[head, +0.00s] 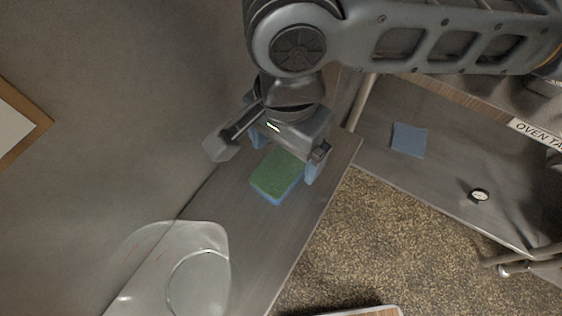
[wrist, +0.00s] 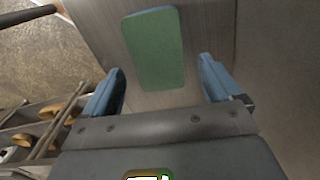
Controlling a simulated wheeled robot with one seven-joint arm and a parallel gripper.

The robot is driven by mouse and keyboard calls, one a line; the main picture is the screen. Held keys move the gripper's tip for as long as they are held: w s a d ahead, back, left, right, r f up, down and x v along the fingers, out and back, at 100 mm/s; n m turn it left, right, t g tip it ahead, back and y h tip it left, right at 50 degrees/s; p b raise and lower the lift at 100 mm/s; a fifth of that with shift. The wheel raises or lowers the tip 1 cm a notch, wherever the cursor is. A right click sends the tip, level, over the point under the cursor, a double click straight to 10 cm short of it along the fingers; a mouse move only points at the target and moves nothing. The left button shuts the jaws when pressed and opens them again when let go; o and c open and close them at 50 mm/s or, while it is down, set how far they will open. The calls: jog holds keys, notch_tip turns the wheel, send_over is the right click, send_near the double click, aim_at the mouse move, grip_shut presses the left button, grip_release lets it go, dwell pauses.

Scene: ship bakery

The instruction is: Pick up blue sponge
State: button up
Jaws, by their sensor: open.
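The blue sponge (head: 276,178) has a green top face and a blue lower layer. It lies flat on the narrow grey wooden shelf, close to the wall side. In the wrist view the sponge (wrist: 155,48) shows its green face ahead of and between the fingers. My gripper (head: 284,160) is over the shelf at the sponge's far end, its blue fingers to either side of that end. In the wrist view my gripper (wrist: 164,80) is open, with clear space between each finger and the sponge. Part of the sponge's far end is hidden by my gripper in the head view.
A clear plastic container (head: 200,280) stands at the shelf's near end. A flat blue square (head: 409,140) and a small round dial (head: 479,195) lie on the grey table at right, beside an "OVEN" label (head: 534,131). Speckled floor (head: 385,235) lies between.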

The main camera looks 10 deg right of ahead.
jog(key=shift+f, duration=0.85)
jog(key=c, duration=1.1)
